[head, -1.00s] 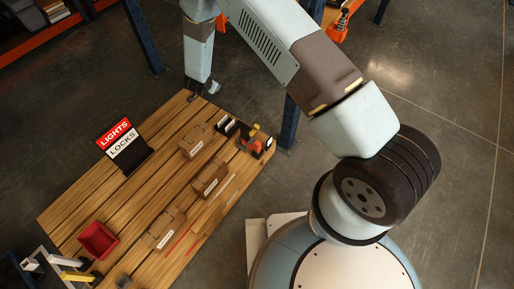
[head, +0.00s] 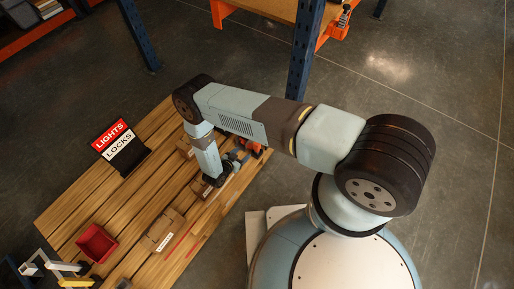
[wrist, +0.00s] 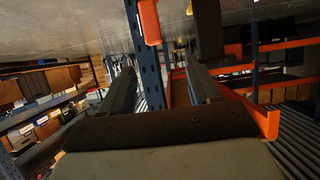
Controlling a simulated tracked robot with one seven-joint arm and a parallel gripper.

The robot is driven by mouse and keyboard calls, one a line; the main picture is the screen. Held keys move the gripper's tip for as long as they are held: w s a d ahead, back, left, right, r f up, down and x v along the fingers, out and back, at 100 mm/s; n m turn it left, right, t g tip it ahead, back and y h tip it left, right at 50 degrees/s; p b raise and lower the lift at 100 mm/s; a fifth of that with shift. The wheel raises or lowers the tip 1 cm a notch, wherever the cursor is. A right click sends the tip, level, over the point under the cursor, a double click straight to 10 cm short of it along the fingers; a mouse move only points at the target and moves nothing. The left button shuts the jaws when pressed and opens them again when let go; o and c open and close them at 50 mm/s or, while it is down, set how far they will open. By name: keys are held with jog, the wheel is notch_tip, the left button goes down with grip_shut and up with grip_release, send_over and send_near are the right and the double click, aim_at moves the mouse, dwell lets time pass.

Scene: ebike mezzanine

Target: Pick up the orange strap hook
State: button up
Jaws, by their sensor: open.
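An orange and dark item (head: 257,150) sits at the right end of the wooden table in the head view, partly hidden by my arm. It is too small to tell whether it is the orange strap hook. My gripper (head: 238,157) is low over the table beside it, pointing towards it. In the wrist view my gripper (wrist: 160,78) is open, with nothing seen held between its two dark fingers. An orange piece (wrist: 149,22) shows above the fingers, and an orange edge (wrist: 257,115) shows right of the right finger.
The wooden table (head: 85,185) carries a LIGHTS/LOCKS sign (head: 121,147), a red bin (head: 96,243) and cardboard boxes (head: 163,231). A blue rack post (head: 302,50) stands beyond the table's right end. Orange shelving (head: 222,12) stands behind it.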

aim_at(255, 145)
jog(key=x, duration=0.5)
jog(key=s+d+x, duration=0.1)
jog(key=x, duration=0.2)
jog(key=shift+d+f, duration=0.15)
jog(key=shift+f, duration=0.3)
jog(key=shift+w+r+x, duration=0.1)
jog(key=shift+r+x, duration=0.05)
jog(key=shift+x, duration=1.15)
jog(key=shift+w+r+x, duration=0.15)
jog(key=shift+r+x, duration=0.05)
jog(key=shift+x, duration=1.15)
grip_shut()
